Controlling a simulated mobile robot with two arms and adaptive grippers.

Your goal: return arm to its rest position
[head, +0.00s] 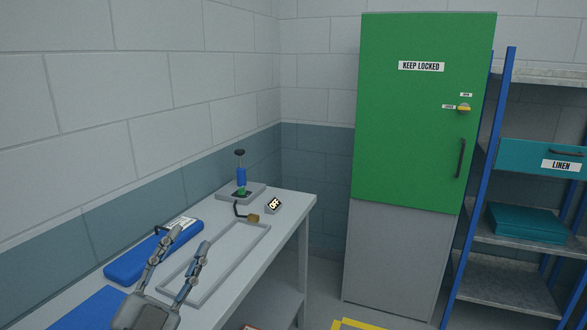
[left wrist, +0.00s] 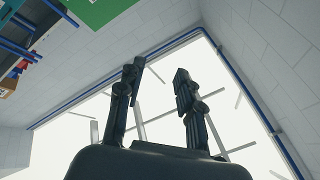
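My left gripper (head: 180,258) is in the lower left of the head view, above the bench. Its two fingers are spread apart with nothing between them. The left wrist view also shows the left gripper (left wrist: 158,85) open and empty, with the walls and a bright ceiling area behind it. My right gripper shows in neither view.
A green-doored cabinet (head: 415,130) and a shelf rack (head: 510,270) with a LINEN drawer (head: 525,158) stand right.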

